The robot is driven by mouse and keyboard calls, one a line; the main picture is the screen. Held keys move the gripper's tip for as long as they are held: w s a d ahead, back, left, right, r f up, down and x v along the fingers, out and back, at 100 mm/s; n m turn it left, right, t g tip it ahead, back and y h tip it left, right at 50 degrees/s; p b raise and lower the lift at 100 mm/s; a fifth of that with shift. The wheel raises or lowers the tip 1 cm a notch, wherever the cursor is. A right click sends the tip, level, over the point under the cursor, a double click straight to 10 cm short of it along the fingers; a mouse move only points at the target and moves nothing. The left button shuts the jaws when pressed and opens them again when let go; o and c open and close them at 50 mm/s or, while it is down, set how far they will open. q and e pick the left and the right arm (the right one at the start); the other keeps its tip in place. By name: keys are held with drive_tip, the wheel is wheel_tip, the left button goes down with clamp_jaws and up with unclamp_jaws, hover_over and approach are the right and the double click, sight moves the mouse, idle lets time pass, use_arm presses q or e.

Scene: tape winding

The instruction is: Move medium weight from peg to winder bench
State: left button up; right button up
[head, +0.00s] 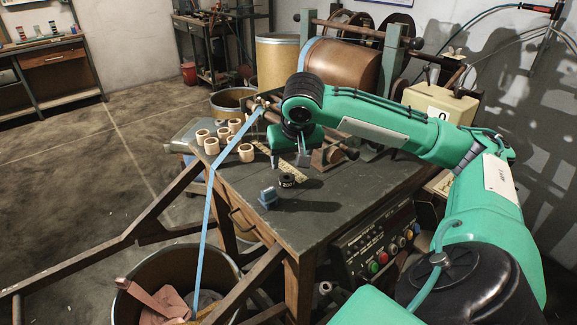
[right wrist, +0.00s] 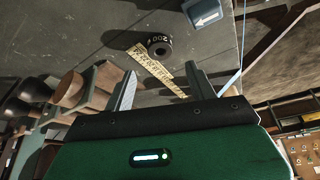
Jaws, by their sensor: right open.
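A small black ring-shaped weight (head: 286,180), marked with what looks like 200, rests on the dark bench top (head: 330,203). It also shows in the right wrist view (right wrist: 161,46), beyond my fingertips and beside a yellow ruler (right wrist: 160,74). My right gripper (head: 302,150) is over the bench, behind the weight in the head view. In the right wrist view its two fingers (right wrist: 161,82) stand apart with nothing held between them. I cannot make out a peg holding weights. My left gripper is out of view.
Several pale tape rolls (head: 232,138) stand at the bench's back left. A blue block (head: 269,197) sits near the front edge. A blue tape strip (head: 207,215) hangs down past the left edge toward a bin (head: 215,262). The winder's brown drum (head: 340,68) stands behind.

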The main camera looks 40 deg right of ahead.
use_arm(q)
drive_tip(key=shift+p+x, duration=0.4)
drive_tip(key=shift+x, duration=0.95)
use_arm(e)
drive_tip(key=shift+v, duration=2.25)
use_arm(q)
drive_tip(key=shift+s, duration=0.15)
